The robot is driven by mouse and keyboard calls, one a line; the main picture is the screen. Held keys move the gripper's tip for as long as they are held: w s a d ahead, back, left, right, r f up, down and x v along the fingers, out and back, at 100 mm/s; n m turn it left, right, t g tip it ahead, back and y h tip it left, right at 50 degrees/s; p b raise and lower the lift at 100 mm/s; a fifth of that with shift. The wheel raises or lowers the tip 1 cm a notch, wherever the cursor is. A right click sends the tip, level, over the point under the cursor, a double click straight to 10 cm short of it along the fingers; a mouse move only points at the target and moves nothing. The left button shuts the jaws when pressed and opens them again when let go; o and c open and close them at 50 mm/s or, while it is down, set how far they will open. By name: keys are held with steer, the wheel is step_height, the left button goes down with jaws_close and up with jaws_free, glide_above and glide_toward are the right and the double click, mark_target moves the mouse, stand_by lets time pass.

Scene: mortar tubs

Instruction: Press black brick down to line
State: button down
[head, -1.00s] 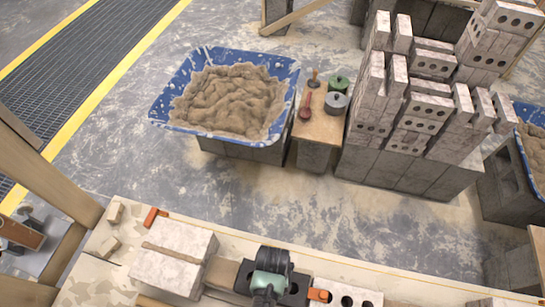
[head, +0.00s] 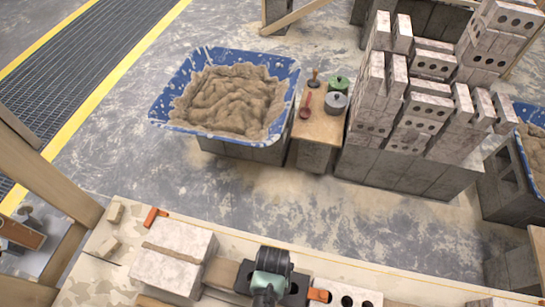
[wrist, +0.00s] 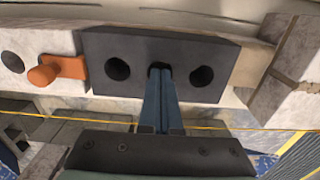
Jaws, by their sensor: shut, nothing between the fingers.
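The black brick (head: 297,287) sits in the row on the bench in the head view, partly hidden behind my gripper. In the wrist view the black brick (wrist: 195,52) shows its long face with holes. My gripper (wrist: 160,72) is shut, with its fingertips at the brick's middle hole; whether they press on it I cannot tell. A thin yellow line (head: 385,270) runs along the bench beside the row. It also crosses below the brick in the wrist view (wrist: 95,120).
An orange piece (head: 319,295) adjoins the brick's right end. A pale block (head: 165,265) with a mortar strip lies left. A blue mortar tub (head: 287,68), a small wooden table (head: 318,127) and stacked bricks (head: 430,105) stand beyond the bench, across open floor.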

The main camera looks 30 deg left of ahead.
steer(key=shift+s, duration=0.15)
step_height(320, 180, up, 5)
steer(key=p, duration=0.5)
steer(key=shift+f, duration=0.1)
steer(key=shift+w, duration=0.2)
stand_by(0.4)
